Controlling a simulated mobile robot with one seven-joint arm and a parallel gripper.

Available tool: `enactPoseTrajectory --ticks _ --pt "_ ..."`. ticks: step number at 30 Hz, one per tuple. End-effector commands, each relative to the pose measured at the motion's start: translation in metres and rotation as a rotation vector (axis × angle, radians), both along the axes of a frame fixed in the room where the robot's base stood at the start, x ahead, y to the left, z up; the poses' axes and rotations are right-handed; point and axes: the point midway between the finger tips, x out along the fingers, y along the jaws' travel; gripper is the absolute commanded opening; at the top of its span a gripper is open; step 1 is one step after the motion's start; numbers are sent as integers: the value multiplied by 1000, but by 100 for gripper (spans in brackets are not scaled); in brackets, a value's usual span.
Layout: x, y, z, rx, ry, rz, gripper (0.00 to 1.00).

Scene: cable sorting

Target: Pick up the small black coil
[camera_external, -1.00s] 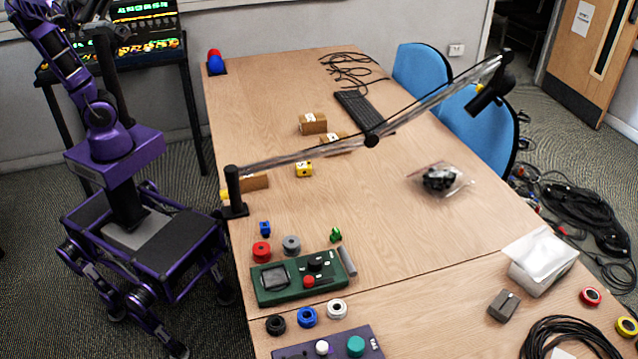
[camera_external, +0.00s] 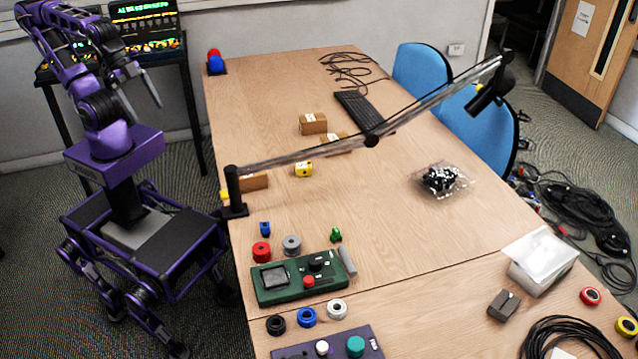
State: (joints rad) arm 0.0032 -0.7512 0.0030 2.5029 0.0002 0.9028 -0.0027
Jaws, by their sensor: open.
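A small black ring-shaped coil (camera_external: 276,325) lies at the near left of the table, left of a blue ring (camera_external: 307,317). A larger black cable coil (camera_external: 570,335) lies at the near right, cut off by the picture's edge. A black bundle in a clear bag (camera_external: 440,179) lies right of the table's middle. My gripper (camera_external: 145,110) is open and empty, pointing down beside the table's far left, well away from all of these.
A lamp arm (camera_external: 310,153) spans the table from a post at its left edge. A green device (camera_external: 297,280), coloured rings, cardboard boxes (camera_external: 313,123) and a white box (camera_external: 541,262) stand on the table. The table's middle is mostly clear.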

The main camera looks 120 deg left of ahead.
Motion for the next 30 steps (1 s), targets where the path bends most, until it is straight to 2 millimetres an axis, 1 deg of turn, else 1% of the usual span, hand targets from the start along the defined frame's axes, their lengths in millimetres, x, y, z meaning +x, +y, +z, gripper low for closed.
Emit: enactPoseTrajectory --ticks 1,3,5,12,14,16,17,20,25,30 --pt "0 0 0 1 -1 0 93" --pt "0 0 0 1 -2 0 80" --pt "1 0 1 1 -2 0 75" --pt "2 0 1 6 -5 0 75" --pt "5 1 2 20 -12 1 75" --pt "14 3 4 54 -28 0 75" --pt "19 4 4 75 -35 -1 75" --pt "44 7 7 166 -70 -15 75" --pt "95 11 7 321 -117 -73 75" --pt "148 14 -1 432 -153 -154 75"
